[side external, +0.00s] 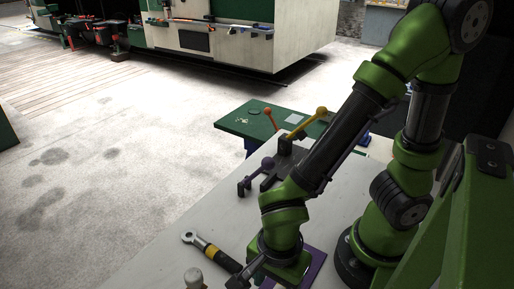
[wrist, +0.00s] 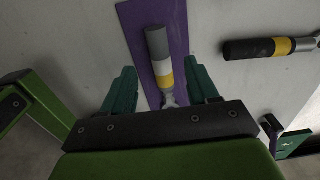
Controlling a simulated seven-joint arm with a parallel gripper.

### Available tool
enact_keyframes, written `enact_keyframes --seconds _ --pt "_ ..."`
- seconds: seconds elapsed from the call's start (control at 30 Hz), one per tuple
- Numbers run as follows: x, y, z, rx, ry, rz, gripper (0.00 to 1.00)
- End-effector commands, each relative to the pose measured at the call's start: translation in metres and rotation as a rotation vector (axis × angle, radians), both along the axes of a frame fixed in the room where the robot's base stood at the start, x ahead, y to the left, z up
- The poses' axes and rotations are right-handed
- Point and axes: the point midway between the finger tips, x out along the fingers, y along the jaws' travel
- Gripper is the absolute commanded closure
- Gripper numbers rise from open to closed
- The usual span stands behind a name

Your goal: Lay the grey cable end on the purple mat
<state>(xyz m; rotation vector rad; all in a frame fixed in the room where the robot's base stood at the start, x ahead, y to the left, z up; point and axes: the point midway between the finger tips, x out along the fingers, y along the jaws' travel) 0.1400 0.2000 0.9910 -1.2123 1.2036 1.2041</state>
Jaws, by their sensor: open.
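The grey cable end (wrist: 157,45), with a white band, a yellow band and a metal lug, lies lengthwise along the purple mat (wrist: 133,22) in the wrist view. My gripper (wrist: 162,86) is open, with one green finger on each side of the cable end near its yellow band and lug. I cannot tell whether the fingers touch the mat. In the side view my gripper (side external: 256,272) is low over the bench, and the purple mat (side external: 317,264) shows only partly beside it. The grey cable end is hidden there.
A black cable end with a yellow band (side external: 212,252) lies left of my gripper; it also shows in the wrist view (wrist: 262,48). A pale rounded knob (side external: 194,279) stands at the front. Levers with yellow (side external: 321,111) and purple (side external: 268,162) knobs stand further back.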

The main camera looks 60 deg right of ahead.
Motion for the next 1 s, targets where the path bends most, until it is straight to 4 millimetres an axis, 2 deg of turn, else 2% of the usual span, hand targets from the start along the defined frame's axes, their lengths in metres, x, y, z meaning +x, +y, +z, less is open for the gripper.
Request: enact_keyframes --seconds 0.1,0.3,0.5,0.7,1.0 --pt "0.001 0.001 0.03 0.007 -0.007 -0.001 0.41" --pt "0.001 0.001 0.074 0.005 -0.006 -0.001 0.41" --pt "0.0 0.0 0.104 0.002 -0.003 0.001 0.41" --pt "-0.001 0.0 0.115 0.0 0.0 0.001 0.41" --pt "-0.001 0.0 0.116 -0.001 0.001 0.002 0.41"
